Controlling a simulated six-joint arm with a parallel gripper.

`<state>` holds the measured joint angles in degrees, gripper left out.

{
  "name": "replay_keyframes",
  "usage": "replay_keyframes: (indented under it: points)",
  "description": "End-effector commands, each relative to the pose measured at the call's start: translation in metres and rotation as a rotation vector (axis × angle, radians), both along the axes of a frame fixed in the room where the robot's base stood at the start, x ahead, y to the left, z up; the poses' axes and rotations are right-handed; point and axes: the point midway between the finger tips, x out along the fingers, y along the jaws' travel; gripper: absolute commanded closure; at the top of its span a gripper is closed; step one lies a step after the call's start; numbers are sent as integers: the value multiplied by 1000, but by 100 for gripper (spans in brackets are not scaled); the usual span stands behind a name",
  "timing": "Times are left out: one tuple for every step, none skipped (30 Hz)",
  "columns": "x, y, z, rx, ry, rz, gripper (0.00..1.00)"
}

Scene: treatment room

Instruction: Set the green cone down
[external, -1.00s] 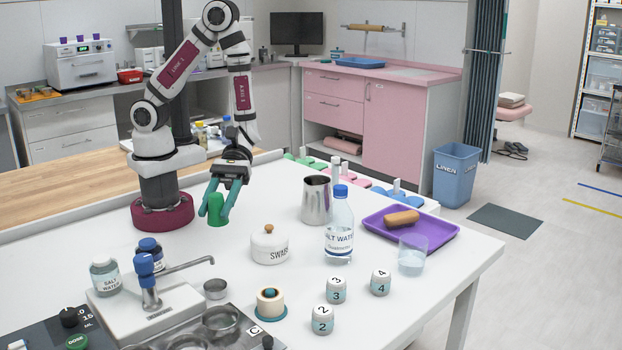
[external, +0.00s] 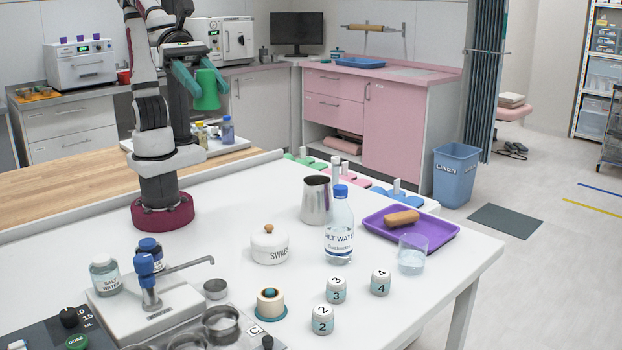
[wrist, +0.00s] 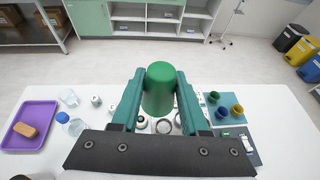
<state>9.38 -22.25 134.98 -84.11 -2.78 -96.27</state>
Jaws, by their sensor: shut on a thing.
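The green cone (external: 207,90) is held by my gripper (external: 200,82), high above the white table in the external view. The teal fingers are shut on it from both sides. In the wrist view the green cone (wrist: 159,88) sits between the two fingers (wrist: 160,104), with its rounded end toward the far side of the room. The cone touches nothing but the fingers. The white table (external: 225,215) is bare beneath and in front of my arm.
A tap unit (external: 150,290) is at the front left. Free room lies around the jar.

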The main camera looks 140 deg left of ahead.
Motion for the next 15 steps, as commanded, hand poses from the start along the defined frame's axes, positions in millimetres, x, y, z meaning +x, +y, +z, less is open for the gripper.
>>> replay_keyframes:
  points:
    - [-5,-8,-3,2,0,13,100]
    - [-8,-10,-5,3,1,28,100]
    - [-12,-13,-7,5,0,47,100]
    - [-15,-14,-9,8,1,60,100]
    - [-18,-15,-12,9,2,75,100]
    - [-20,-17,-15,12,4,96,100]
    - [-20,-16,-20,15,8,115,100]
    - [-19,-15,-26,19,12,141,100]
    - [-14,-13,-36,22,17,179,100]
    - [-10,-12,-42,23,18,204,100]
    - [-6,-10,-49,23,19,230,100]
    - [0,-9,-57,22,18,263,100]
    - [4,-8,-64,22,16,289,100]
    - [8,-7,-71,22,16,316,100]
    - [14,-5,-82,22,14,355,100]
